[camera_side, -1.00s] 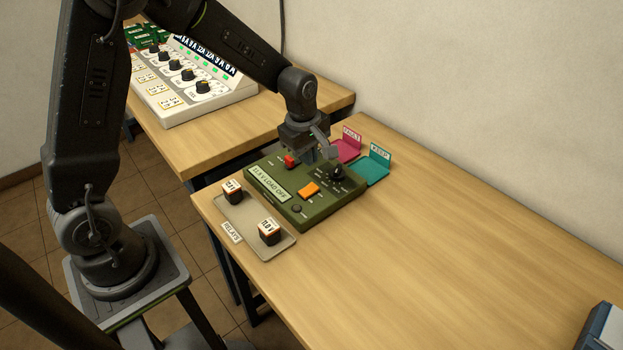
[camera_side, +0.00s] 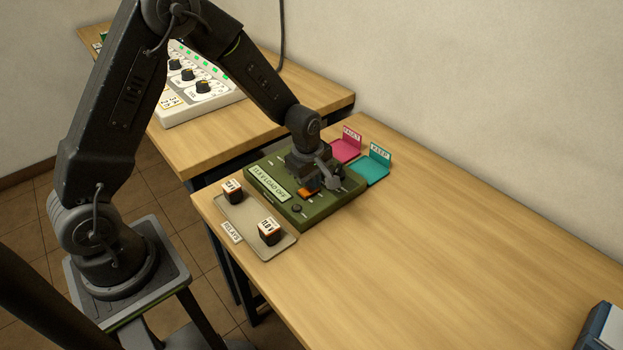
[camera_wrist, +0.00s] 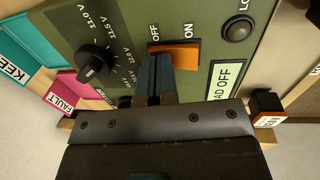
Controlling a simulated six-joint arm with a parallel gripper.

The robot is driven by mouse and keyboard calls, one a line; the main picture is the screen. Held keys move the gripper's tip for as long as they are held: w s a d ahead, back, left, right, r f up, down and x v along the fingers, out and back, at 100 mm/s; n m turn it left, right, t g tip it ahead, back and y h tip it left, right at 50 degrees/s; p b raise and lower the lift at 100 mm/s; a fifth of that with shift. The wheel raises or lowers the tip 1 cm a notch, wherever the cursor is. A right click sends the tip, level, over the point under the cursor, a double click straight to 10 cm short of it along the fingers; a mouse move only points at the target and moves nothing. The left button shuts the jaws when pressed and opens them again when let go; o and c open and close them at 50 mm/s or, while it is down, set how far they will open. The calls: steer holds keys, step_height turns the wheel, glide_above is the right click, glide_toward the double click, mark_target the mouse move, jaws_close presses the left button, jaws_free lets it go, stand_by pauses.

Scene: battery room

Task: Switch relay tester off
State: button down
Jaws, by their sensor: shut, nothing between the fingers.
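The green relay tester (camera_side: 323,209) sits on the wooden bench; its display (camera_side: 270,183) shows a voltage and "LOAD OFF". The orange rocker switch (camera_wrist: 187,54) lies between the "OFF" and "ON" labels in the wrist view; it also shows in the side view (camera_side: 305,194), partly covered. My gripper (camera_wrist: 155,62) is shut and empty, with its fingertips over the switch's edge at the "OFF" end. Whether they touch it I cannot tell.
A black voltage knob (camera_wrist: 95,61) is left of the fingers in the wrist view. A grey tray (camera_side: 250,224) with two relays stands in front of the tester. Pink (camera_side: 345,151) and teal (camera_side: 374,172) trays lie behind.

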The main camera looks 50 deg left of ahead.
mark_target(301, 193)
steer(key=shift+s+f, duration=0.1)
steer(key=shift+s, duration=0.05)
steer(key=shift+s+r, duration=0.2)
steer(key=shift+s, duration=0.5)
step_height(301, 193, up, 14)
steer(key=s, duration=0.1)
steer(key=shift+s, duration=0.3)
stand_by(0.4)
